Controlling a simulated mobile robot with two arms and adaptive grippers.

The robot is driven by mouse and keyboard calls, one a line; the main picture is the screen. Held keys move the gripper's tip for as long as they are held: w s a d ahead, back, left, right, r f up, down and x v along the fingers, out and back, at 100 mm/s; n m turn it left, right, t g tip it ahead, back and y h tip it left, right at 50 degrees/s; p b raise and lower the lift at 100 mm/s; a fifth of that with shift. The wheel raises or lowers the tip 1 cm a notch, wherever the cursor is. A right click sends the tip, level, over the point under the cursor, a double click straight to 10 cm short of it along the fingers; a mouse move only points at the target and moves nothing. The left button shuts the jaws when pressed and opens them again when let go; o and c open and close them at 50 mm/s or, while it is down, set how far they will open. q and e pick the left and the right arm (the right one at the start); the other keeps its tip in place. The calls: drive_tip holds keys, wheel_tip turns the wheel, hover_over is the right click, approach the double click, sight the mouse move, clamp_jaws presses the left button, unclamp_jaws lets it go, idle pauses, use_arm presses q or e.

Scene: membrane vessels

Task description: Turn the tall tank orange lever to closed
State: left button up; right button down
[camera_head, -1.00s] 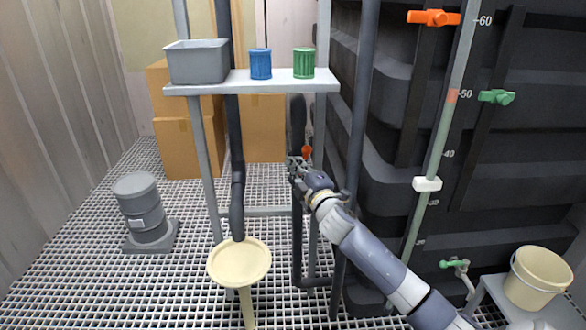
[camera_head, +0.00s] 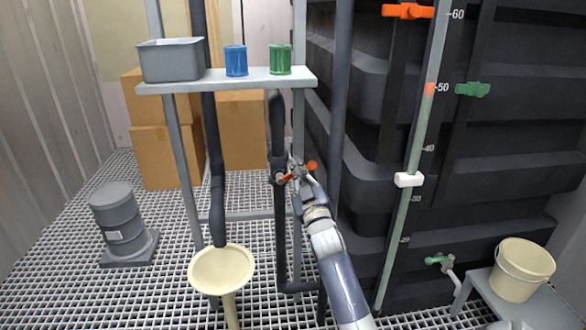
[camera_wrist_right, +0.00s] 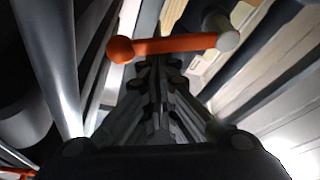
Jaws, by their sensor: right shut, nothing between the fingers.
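An orange lever with a round knob (camera_head: 311,165) is on the dark vertical pipe beside the shelf stand. It tilts up to the right from its pivot. In the right wrist view the orange lever (camera_wrist_right: 170,46) lies nearly level across the top, knob at left, pale pivot at right. My right gripper (camera_head: 297,168) is at this lever, shut and empty. In the wrist view the fingertips (camera_wrist_right: 153,70) are just below the bar; whether they touch it I cannot tell. My left gripper is not in view.
A shelf (camera_head: 225,80) with a grey bin (camera_head: 171,62), a blue cup (camera_head: 236,61) and a green cup (camera_head: 280,60) stands above left of the gripper. A cream funnel (camera_head: 222,268) is below it. A graduated tube (camera_head: 405,200) is to the right.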

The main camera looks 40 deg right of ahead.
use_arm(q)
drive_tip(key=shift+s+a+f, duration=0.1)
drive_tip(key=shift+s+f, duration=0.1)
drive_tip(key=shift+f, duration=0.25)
use_arm(e)
drive_tip(key=m+h, duration=0.1)
drive_tip(key=m, duration=0.1)
drive_tip(key=d+f+m+g+h, duration=0.1)
drive_tip(key=m, duration=0.1)
drive_tip(key=s+f+m, duration=0.1)
drive_tip(key=m, duration=0.1)
drive_tip(key=shift+d+f+m+h, duration=0.25)
drive_tip(key=shift+m+h, duration=0.15)
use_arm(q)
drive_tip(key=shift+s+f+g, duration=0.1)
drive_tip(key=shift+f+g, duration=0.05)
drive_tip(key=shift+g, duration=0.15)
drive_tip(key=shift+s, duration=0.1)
